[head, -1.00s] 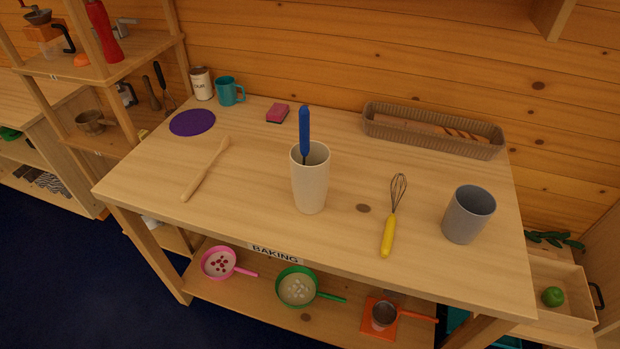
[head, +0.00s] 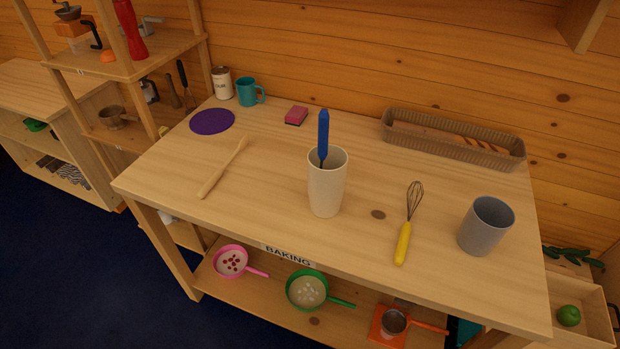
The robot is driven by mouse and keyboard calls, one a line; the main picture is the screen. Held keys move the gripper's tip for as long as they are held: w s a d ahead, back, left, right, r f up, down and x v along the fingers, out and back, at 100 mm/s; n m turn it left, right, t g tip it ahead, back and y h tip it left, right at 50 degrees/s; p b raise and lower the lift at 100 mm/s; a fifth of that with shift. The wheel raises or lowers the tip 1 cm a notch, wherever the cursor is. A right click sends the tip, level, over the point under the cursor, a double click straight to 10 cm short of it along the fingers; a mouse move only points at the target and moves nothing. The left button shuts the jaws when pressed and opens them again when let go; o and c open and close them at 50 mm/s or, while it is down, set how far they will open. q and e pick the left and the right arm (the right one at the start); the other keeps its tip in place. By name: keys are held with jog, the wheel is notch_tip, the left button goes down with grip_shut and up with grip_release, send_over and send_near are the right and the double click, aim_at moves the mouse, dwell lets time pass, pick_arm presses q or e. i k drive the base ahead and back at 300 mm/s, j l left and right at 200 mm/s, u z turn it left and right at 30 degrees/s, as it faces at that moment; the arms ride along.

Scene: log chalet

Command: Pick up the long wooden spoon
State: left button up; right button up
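The long wooden spoon (head: 222,170) lies flat on the left part of the wooden table (head: 270,225). Neither of my grippers shows in the head view.
Right of the spoon stands a white cup (head: 326,190) holding a blue-handled utensil (head: 323,135). A purple disc (head: 212,121) lies behind the spoon. A yellow whisk (head: 403,240), a grey cup (head: 486,226) and a long basket (head: 450,147) are farther right. The table around the spoon is clear.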

aim_at(218, 173)
jog(key=k+j+z, duration=0.35)
jog(key=j, duration=0.3)
jog(key=k+j+z, duration=0.35)
jog(key=j, duration=0.25)
jog(key=k+j+z, duration=0.35)
jog(key=k+j, duration=0.05)
jog(key=j, duration=0.1)
